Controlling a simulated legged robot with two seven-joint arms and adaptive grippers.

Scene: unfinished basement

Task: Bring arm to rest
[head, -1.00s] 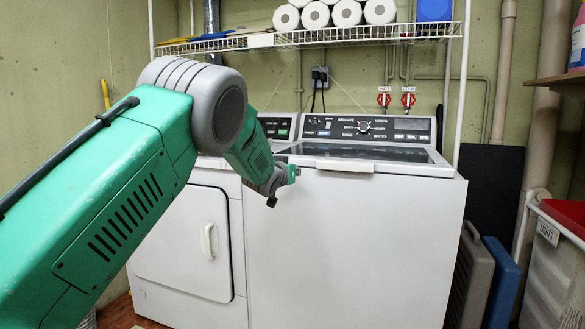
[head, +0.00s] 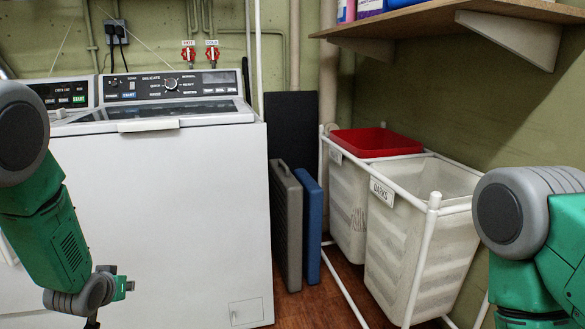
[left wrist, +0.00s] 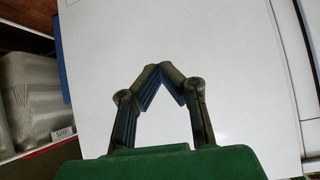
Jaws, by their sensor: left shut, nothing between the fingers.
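My left arm (head: 45,225) comes in from the left in the head view, bent down in front of the white washer (head: 170,220). My left gripper (head: 92,323) is at the bottom edge there, mostly cut off. In the left wrist view my left gripper (left wrist: 164,72) has its two fingertips together with nothing between them. A plain white surface, apparently the washer front (left wrist: 225,60), lies behind the fingers. My right arm (head: 530,235) shows at the right edge of the head view, bent at a grey joint. Its gripper is out of view.
Right of the washer, a grey case (head: 287,225) and a blue panel (head: 311,228) lean upright. A white-framed laundry sorter (head: 432,215) with a red bin (head: 378,142) stands near my right arm. A wooden shelf (head: 415,25) juts from the right wall.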

